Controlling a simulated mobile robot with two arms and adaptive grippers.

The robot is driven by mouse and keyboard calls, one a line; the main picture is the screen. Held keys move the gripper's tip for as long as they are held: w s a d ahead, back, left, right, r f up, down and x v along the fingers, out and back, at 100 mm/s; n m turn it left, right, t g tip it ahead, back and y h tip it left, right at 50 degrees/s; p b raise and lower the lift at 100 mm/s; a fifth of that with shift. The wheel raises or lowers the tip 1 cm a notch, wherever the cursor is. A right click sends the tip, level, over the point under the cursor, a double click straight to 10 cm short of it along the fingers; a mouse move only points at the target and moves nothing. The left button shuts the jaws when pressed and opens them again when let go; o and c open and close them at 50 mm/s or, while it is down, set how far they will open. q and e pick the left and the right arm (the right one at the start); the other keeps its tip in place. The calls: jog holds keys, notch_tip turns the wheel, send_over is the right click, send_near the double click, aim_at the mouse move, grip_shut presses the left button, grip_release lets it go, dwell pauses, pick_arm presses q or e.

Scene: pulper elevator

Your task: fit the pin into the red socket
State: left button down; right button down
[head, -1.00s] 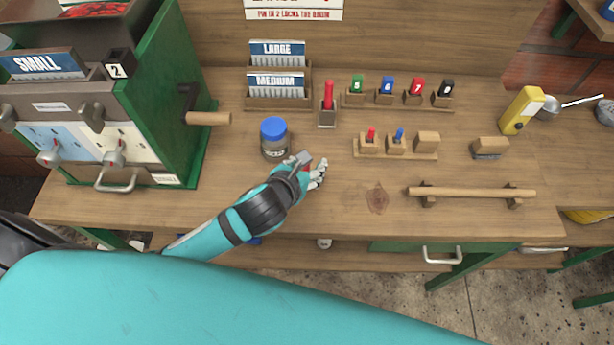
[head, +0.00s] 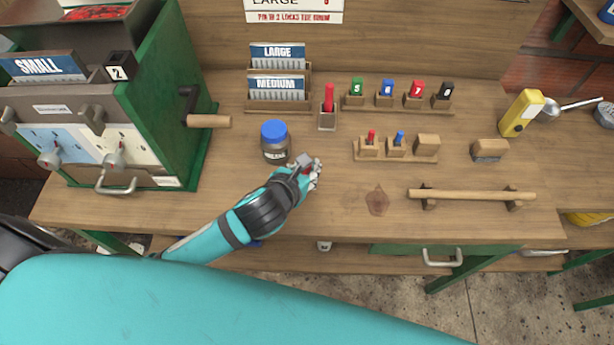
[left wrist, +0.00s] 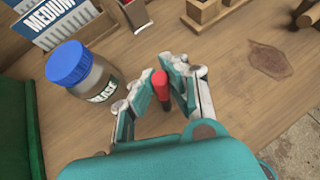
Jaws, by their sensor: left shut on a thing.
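My left gripper (head: 311,173) is low over the front of the bench, just right of the blue-capped jar. Its fingers (left wrist: 167,88) are shut on a red pin (left wrist: 161,84), whose red top and dark lower part show in the left wrist view. The fingers hide part of the pin. In the head view only a bit of red shows at the fingers. I cannot clearly make out a red socket; small red marks show by the knobs on the green machine (head: 178,140) at the left. My right gripper is out of view.
The jar (head: 275,143) stands close to the gripper. Behind are card racks (head: 278,105), a red stick in a holder (head: 328,97), numbered blocks (head: 387,88) and a small rack (head: 395,157). A wooden bar (head: 472,194) lies right. Bench between is clear.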

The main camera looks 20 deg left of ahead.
pick_arm(q)
notch_tip(320, 180, up, 4)
jog(key=p, duration=0.6)
jog(key=shift+r, duration=0.25)
jog(key=s+d+p, duration=0.1)
jog(key=s+p, duration=0.1)
jog(key=s, duration=0.5)
jog(key=s+d+p, duration=0.2)
jog(key=s+p, duration=0.1)
jog(key=s, duration=0.5)
jog(key=shift+s+d+r, duration=0.25)
